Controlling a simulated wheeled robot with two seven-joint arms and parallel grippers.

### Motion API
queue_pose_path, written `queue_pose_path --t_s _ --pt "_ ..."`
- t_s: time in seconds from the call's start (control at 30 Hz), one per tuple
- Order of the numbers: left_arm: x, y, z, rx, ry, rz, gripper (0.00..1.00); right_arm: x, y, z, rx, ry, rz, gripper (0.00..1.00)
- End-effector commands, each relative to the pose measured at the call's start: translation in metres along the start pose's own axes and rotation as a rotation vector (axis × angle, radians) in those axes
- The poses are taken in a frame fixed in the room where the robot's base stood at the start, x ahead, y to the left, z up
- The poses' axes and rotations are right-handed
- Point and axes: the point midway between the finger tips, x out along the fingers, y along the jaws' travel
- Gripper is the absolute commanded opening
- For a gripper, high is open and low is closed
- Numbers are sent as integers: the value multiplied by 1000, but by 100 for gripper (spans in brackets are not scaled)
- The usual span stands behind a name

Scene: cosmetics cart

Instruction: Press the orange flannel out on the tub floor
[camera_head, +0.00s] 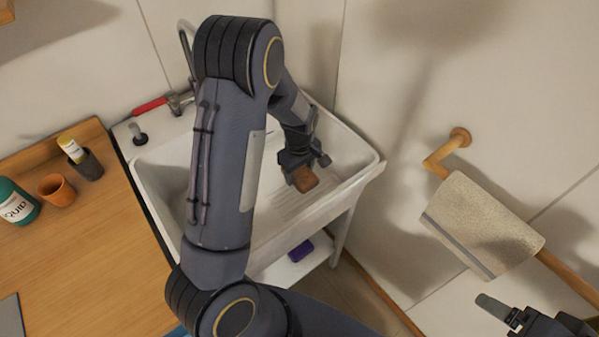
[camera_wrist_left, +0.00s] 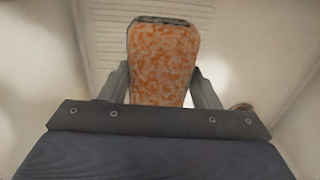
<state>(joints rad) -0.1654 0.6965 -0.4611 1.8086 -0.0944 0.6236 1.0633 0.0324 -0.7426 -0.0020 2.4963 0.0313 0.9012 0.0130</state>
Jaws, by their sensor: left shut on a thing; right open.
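The orange flannel (camera_head: 305,180) is a small mottled block-like piece low in the right part of the white tub (camera_head: 372,160). It also fills the middle of the left wrist view (camera_wrist_left: 162,62). My left gripper (camera_head: 300,168) reaches down into the tub and is shut on the flannel, one finger on each side. Ribbed white tub surface shows behind it in the wrist view. I cannot tell whether the flannel touches the tub floor. My left arm hides much of the tub's left and middle. My right gripper (camera_head: 512,315) is open and empty at the lower right, away from the tub.
A tap with a red handle (camera_head: 150,107) stands at the tub's back edge. The wooden counter at left holds a green bottle (camera_head: 15,203), an orange cup (camera_head: 57,190) and a dark cup (camera_head: 88,164). A towel (camera_head: 482,225) hangs at right. A purple item (camera_head: 301,251) lies below the tub.

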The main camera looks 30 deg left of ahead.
Motion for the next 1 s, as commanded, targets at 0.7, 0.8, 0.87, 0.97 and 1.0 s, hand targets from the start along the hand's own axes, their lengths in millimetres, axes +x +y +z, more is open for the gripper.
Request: queue_pose_path --t_s 0.7,0.8,0.87,0.97,1.0 --pt "-52 0 0 -1 0 0 35 -34 -15 -17 0 0 0 79" --pt "-52 0 0 -1 0 0 35 -34 -15 -17 0 0 0 79" --pt "-52 0 0 -1 0 0 35 -33 -15 -17 0 0 0 79" --pt "-52 0 0 -1 0 0 35 -33 -15 -17 0 0 0 79" --pt "-52 0 0 -1 0 0 35 -33 -15 -17 0 0 0 79"
